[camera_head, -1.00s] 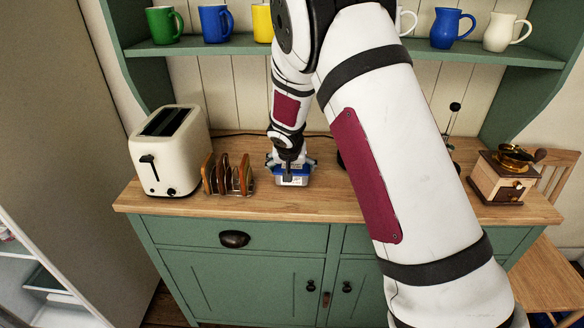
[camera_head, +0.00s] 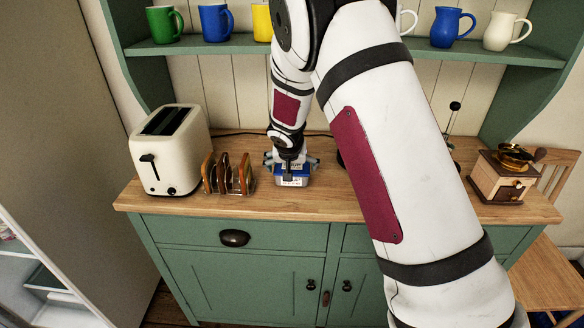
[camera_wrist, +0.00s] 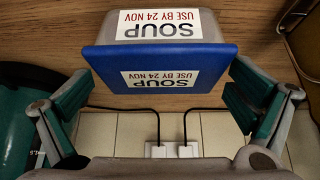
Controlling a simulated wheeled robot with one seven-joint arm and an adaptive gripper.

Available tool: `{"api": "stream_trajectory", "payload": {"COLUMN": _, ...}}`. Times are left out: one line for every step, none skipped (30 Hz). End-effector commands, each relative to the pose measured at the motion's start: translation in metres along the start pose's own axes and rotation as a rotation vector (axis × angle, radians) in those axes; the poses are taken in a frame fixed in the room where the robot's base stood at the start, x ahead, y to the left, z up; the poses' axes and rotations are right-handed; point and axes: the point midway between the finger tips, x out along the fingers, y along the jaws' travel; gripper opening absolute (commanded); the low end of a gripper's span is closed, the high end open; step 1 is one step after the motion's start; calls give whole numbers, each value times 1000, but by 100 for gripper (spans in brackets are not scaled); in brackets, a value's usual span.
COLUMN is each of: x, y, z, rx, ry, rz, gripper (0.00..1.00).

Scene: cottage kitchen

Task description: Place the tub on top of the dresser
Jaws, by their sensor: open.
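The tub (camera_head: 291,175) is a small grey container with a blue lid and white labels reading "SOUP USE BY 24 NOV". It stands on the wooden top of the green dresser (camera_head: 250,203), just right of the toast rack. The blue lid (camera_wrist: 160,62) shows in the wrist view between my fingers. My gripper (camera_head: 290,160) points down at the tub from above. In the wrist view my gripper (camera_wrist: 158,105) is open, one finger on each side of the tub, with gaps visible between the fingers and the lid.
A wooden toast rack (camera_head: 229,175) and a cream toaster (camera_head: 169,150) stand left of the tub. A coffee grinder (camera_head: 502,175) is at the far right. Mugs such as the blue one (camera_head: 215,24) line the shelf above. A wall socket (camera_wrist: 172,149) with two cords is behind.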

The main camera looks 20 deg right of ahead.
Motion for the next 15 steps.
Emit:
{"api": "stream_trajectory", "payload": {"x": -8, "y": -1, "z": -1, "rx": 1, "ry": 2, "rz": -2, "gripper": 100}}
{"api": "stream_trajectory", "payload": {"x": -13, "y": -1, "z": -1, "rx": 1, "ry": 2, "rz": -2, "gripper": 100}}
{"api": "stream_trajectory", "payload": {"x": -20, "y": -1, "z": -1, "rx": 1, "ry": 3, "rz": -3, "gripper": 100}}
{"api": "stream_trajectory", "payload": {"x": -26, "y": -1, "z": -1, "rx": 1, "ry": 3, "rz": -4, "gripper": 100}}
{"api": "stream_trajectory", "payload": {"x": -33, "y": -1, "z": -1, "rx": 0, "ry": 3, "rz": -4, "gripper": 100}}
{"api": "stream_trajectory", "payload": {"x": -41, "y": -1, "z": -1, "rx": 2, "ry": 3, "rz": -3, "gripper": 100}}
{"api": "stream_trajectory", "payload": {"x": -48, "y": -1, "z": -1, "rx": 2, "ry": 3, "rz": -4, "gripper": 100}}
{"api": "stream_trajectory", "payload": {"x": -54, "y": -1, "z": -1, "rx": 1, "ry": 3, "rz": -4, "gripper": 100}}
{"api": "stream_trajectory", "payload": {"x": -62, "y": -1, "z": -1, "rx": 0, "ry": 4, "rz": -4, "gripper": 100}}
{"api": "stream_trajectory", "payload": {"x": -68, "y": -1, "z": -1, "rx": 1, "ry": 3, "rz": -4, "gripper": 100}}
{"api": "stream_trajectory", "payload": {"x": -74, "y": -1, "z": -1, "rx": 1, "ry": 3, "rz": -4, "gripper": 100}}
{"api": "stream_trajectory", "payload": {"x": -81, "y": -1, "z": 0, "rx": 1, "ry": 3, "rz": -4, "gripper": 100}}
{"api": "stream_trajectory", "payload": {"x": -86, "y": -1, "z": -1, "rx": 0, "ry": 3, "rz": -3, "gripper": 100}}
{"api": "stream_trajectory", "payload": {"x": -90, "y": -1, "z": -1, "rx": 0, "ry": 2, "rz": -3, "gripper": 100}}
{"api": "stream_trajectory", "payload": {"x": -96, "y": -1, "z": -1, "rx": 1, "ry": 3, "rz": -3, "gripper": 100}}
